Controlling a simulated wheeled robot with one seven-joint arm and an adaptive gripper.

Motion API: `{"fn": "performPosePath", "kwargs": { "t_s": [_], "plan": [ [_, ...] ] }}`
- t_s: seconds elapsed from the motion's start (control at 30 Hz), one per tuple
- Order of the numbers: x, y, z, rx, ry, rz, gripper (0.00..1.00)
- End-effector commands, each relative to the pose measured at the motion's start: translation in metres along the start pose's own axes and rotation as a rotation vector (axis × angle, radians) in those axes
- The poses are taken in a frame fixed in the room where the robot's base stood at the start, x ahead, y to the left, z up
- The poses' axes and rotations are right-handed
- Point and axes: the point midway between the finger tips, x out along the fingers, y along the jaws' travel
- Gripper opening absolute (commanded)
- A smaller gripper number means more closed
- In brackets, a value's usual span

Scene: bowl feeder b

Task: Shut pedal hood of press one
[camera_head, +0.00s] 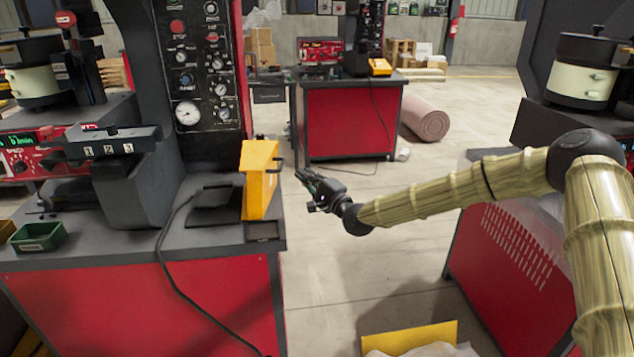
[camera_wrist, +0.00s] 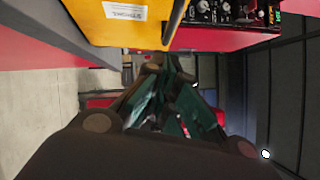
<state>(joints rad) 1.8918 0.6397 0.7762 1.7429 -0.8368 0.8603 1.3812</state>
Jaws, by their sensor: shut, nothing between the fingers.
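The yellow pedal hood (camera_head: 258,182) stands upright at the right edge of press one's grey table (camera_head: 150,250). A flat dark plate (camera_head: 214,203) lies uncovered to its left. A small dark handle (camera_head: 279,165) sticks out from the hood's right side. My gripper (camera_head: 300,176) is shut and empty, just right of the hood, at about the height of the handle. In the wrist view the hood (camera_wrist: 90,28) fills the top, with a white label and the dark handle bar (camera_wrist: 174,24). The gripper fingers (camera_wrist: 165,75) show below them; I cannot tell whether they touch.
Press one's panel (camera_head: 198,60) rises behind the table. A black cable (camera_head: 172,270) hangs over its front. A green tray (camera_head: 38,236) sits at the left. Another red bench (camera_head: 350,120) with a yellow hood (camera_head: 380,66) stands behind. Open floor (camera_head: 340,260) lies right of the table.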

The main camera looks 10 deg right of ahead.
Motion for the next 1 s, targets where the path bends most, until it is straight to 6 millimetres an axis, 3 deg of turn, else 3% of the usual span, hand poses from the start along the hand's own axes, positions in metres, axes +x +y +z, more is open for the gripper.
{"fn": "performPosePath", "kwargs": {
  "t_s": [0.2,0.73,1.0],
  "plan": [
    [0.017,0.0,0.019,0.001,-0.001,0.002,0.0],
    [0.022,0.0,0.024,0.0,-0.001,0.002,0.0],
    [0.028,-0.01,0.034,-0.05,-0.003,0.031,0.0]
  ]
}}
